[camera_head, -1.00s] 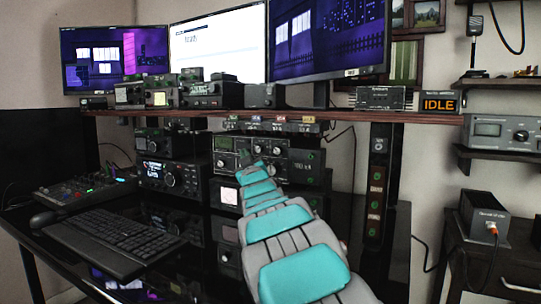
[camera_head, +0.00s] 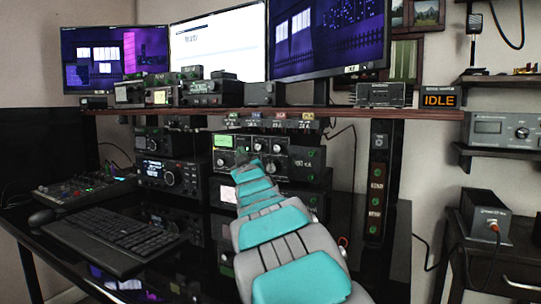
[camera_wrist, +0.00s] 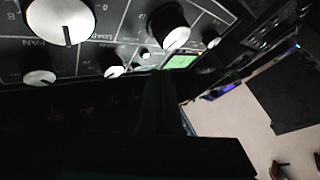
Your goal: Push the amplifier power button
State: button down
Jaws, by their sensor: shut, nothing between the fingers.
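The amplifier (camera_head: 290,158) is a dark unit with large knobs under the desk shelf in the head view. In the wrist view, its front panel (camera_wrist: 110,45) fills the top left, with white-faced knobs marked LOAD and FAN. A small round control (camera_wrist: 145,55) and a green lit rectangle (camera_wrist: 180,62) sit low on this panel; I cannot tell which part is the power button. My gripper (camera_wrist: 157,78) is shut and empty, a dark shape with its tip close below these two. Contact cannot be made out. In the head view my teal and grey arm hides part of the amplifier.
Other radios (camera_head: 172,175) stand left of the amplifier. The shelf edge (camera_head: 350,116) runs above it. A keyboard (camera_head: 115,238) and a mixer (camera_head: 85,188) lie on the glossy black desk at left. A vertical switch strip (camera_head: 377,185) stands at right.

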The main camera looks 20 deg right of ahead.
jog(key=shift+s+a+f+b, duration=0.1)
jog(key=shift+s+a+b, duration=1.35)
jog(key=shift+s+a, duration=0.35)
